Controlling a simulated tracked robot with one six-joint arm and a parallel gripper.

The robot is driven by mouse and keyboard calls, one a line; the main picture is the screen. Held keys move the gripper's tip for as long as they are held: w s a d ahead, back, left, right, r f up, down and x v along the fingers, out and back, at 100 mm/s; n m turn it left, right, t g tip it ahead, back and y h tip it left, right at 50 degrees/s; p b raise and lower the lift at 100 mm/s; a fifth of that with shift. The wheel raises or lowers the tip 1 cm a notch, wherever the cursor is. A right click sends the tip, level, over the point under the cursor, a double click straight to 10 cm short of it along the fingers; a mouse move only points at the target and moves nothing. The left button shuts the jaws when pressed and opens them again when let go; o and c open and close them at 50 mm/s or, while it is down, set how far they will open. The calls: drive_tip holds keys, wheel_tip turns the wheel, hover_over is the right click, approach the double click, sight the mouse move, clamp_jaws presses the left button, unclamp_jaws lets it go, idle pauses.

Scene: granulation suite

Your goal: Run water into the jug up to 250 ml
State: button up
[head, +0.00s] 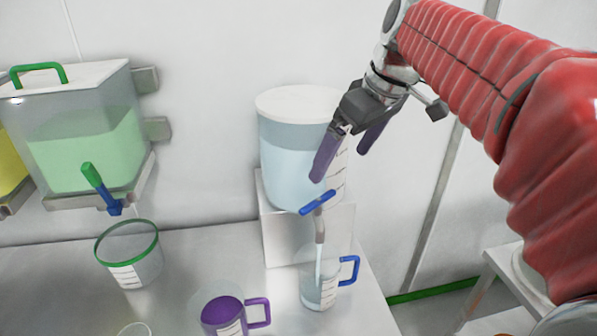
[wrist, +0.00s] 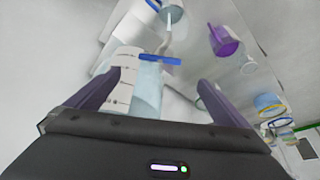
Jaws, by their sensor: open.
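The clear jug (head: 312,290) with a blue handle stands on the counter under the spout of the water tank (head: 288,165). A thin stream runs from the spout into the jug. Some water shows low in the jug, but its level against the scale is too small to read. The tap's blue lever (head: 317,202) lies crosswise to the spout. My gripper (head: 341,165) is open and empty, above the lever and apart from it. In the wrist view, the lever (wrist: 160,59) appears between the fingertips, with the jug (wrist: 174,14) beyond it.
The tank stands on a white block (head: 283,232). A purple jug (head: 222,314) stands left of the blue-handled jug. A green-rimmed jug (head: 130,262) is below a wall-mounted tank of green liquid (head: 85,150). The counter between them is clear.

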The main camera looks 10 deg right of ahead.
sight(318, 200)
drive_tip(key=x, duration=1.3)
drive_tip(key=shift+w+a+f, duration=0.1)
drive_tip(key=shift+w+f, duration=0.1)
drive_tip(key=shift+f, duration=0.1)
drive_tip(key=c, duration=0.9)
